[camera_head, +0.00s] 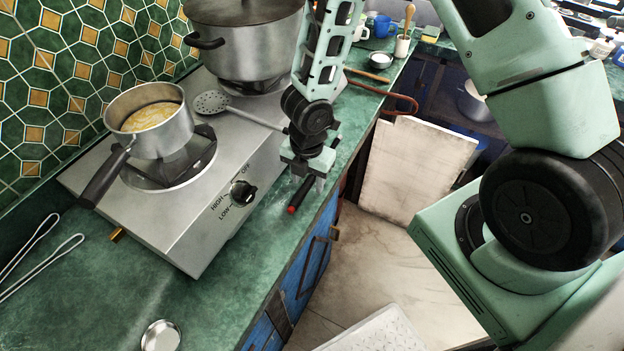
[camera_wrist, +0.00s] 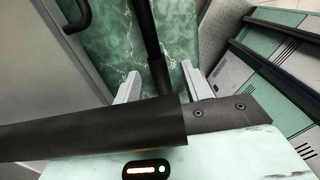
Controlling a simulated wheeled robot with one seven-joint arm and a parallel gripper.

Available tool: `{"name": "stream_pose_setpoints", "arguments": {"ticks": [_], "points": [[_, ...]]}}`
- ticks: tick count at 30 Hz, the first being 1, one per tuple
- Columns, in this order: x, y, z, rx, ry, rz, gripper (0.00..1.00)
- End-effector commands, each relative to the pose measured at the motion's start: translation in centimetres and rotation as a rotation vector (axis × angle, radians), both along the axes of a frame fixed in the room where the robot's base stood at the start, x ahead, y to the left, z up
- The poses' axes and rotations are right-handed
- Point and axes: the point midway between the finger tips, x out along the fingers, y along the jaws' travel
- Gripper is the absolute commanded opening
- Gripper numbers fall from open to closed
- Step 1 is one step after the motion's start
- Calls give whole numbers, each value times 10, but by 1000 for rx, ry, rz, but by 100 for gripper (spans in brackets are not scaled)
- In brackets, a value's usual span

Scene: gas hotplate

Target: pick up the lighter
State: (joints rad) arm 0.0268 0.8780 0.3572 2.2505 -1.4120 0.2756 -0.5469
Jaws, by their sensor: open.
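The lighter (camera_head: 300,196) seems to be the thin black stick with a red end on the green counter, beside the hotplate's front edge. My gripper (camera_head: 306,181) is above it, pointing down, and hides part of it. In the wrist view a black rod (camera_wrist: 150,42), which looks like the lighter, runs between the two pale fingertips of my gripper (camera_wrist: 161,82). The fingers are open, one on each side of the rod, with gaps visible. A thick black handle with a riveted metal strip (camera_wrist: 100,128) crosses close to the wrist camera and covers the rod's lower part.
The steel hotplate (camera_head: 205,215) carries a small saucepan (camera_head: 180,132) and a large lidded pot (camera_head: 245,45). A skimmer (camera_head: 212,102) lies across it, its handle reaching toward my gripper. A small metal dish (camera_head: 161,336) and wire tongs (camera_head: 40,262) lie on the near counter.

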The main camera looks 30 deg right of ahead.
Motion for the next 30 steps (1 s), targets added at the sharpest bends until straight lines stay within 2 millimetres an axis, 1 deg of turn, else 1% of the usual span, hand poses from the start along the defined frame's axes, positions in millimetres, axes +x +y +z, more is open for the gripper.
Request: {"name": "stream_pose_setpoints", "arguments": {"ticks": [6,7,8,9,11,12,23,30], "points": [[0,0,0,1,-1,0,47],[0,0,0,1,-1,0,42],[0,0,0,0,-1,0,33],[0,0,0,1,-1,0,22],[0,0,0,0,-1,0,6],[0,0,0,1,-1,0,0],[1,1,1,0,-1,0,0],[1,8,11,-1,-1,-3,0]]}}
